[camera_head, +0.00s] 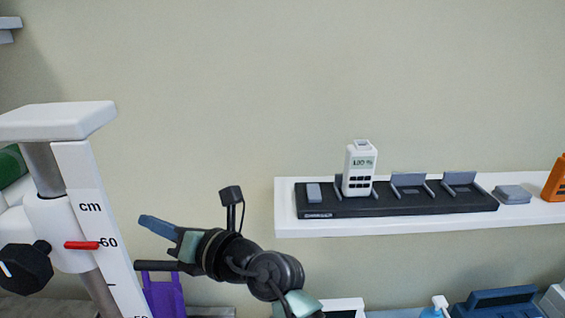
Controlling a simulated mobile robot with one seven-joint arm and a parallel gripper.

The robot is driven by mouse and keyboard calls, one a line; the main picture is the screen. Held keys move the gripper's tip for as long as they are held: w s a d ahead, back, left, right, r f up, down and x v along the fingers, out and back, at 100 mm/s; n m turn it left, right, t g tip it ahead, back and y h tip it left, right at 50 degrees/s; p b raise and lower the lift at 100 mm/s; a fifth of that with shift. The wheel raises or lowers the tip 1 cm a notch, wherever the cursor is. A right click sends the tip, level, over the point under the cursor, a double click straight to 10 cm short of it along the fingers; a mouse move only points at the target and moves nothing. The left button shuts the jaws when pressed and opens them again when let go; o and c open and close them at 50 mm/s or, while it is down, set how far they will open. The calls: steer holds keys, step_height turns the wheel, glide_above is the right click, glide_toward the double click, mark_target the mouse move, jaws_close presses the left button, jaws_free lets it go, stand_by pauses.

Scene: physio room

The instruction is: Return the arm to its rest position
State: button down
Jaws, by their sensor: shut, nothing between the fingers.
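My gripper (152,240) is at the lower left of the head view, at the end of my dark, jointed arm, which comes up from the bottom edge. It points left, towards the white height scale (90,215). It is shut and holds nothing. It is in the air, apart from the wall shelf to its right; whether it clears the scale in depth I cannot tell.
A white wall shelf (400,228) bears a black charger (440,205) with a white handheld device (359,170) upright in it, reading 100 %. A grey block (512,194) and an orange device (556,180) stand further right. A purple item (164,295) is below my gripper.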

step_height(320, 180, up, 14)
steer(key=s+m+t+y, duration=0.1)
steer(key=m+t+y, duration=0.2)
steer(key=m+t, duration=0.15)
steer(key=d+r+m+t+h, duration=0.4)
steer(key=d+r+m+t, duration=0.5)
steer(key=m, duration=0.3)
steer(key=d+f+m+h, duration=0.2)
steer(key=d+m+h, duration=0.4)
steer(key=m+h, duration=0.4)
steer(key=d+f+m+h, duration=0.3)
steer(key=d+m+h, duration=0.35)
steer(key=m, duration=0.45)
step_height(320, 180, down, 11)
steer(key=s+m+g+y, duration=0.3)
steer(key=g, duration=0.2)
steer(key=s+r+t+b, duration=0.2)
steer(key=s+r+t, duration=0.3)
steer(key=r, duration=0.5)
steer(key=s+r+t+b, duration=0.3)
steer(key=s+r+t, duration=0.2)
steer(key=r, duration=0.5)
steer(key=shift+s+a+h+b, duration=0.3)
steer(key=shift+s+h, duration=0.05)
steer(key=shift+s, duration=0.9)
